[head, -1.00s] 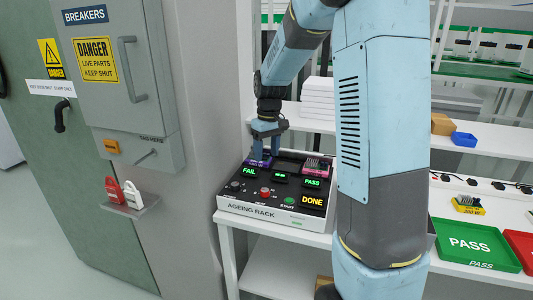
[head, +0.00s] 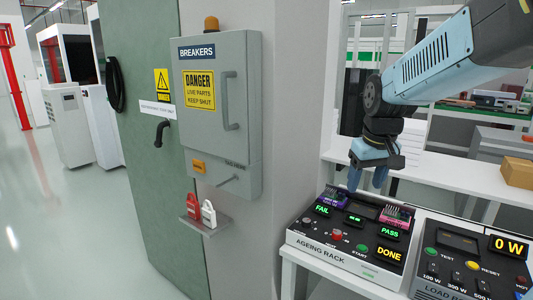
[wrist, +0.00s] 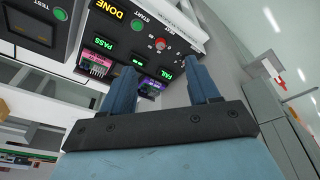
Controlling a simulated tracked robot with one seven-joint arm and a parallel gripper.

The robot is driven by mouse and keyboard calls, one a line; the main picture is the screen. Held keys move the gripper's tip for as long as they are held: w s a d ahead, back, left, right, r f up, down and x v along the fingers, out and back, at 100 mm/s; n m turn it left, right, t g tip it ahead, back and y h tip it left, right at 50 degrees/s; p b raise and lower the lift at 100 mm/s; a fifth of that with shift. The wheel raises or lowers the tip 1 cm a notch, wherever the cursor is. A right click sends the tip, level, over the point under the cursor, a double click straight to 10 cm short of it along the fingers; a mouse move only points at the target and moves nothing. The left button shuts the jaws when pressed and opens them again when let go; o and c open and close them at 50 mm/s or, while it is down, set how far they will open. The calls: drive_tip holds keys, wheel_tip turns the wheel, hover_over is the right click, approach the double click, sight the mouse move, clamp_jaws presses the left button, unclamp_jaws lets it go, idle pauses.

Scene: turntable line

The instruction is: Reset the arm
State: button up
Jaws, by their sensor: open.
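My gripper (head: 367,180) is open and empty above the back left of the ageing rack (head: 335,254). In the wrist view my gripper (wrist: 160,80) shows its two blue fingers spread apart, with the rack beyond them. A purple module (head: 333,197) sits in the rack's left slot behind a green FAIL display. A pink module (head: 396,215) sits in the right slot behind a PASS display. An amber DONE display (head: 388,255) is lit. The purple module also shows between the fingers in the wrist view (wrist: 150,86), apart from them as far as I can tell.
A load unit (head: 470,265) reading 0 W stands right of the rack. A grey breaker cabinet (head: 219,115) and a shelf (head: 203,227) with red and white padlocks are left. A cardboard box (head: 518,172) is on the white shelf at right. Open floor lies far left.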

drive_tip(key=s+r+m+t, duration=0.2)
drive_tip(key=s, duration=1.2)
drive_tip(key=shift+s+t, duration=0.3)
drive_tip(key=shift+t, duration=0.1)
drive_tip(key=shift+c, duration=0.4)
idle(0.7)
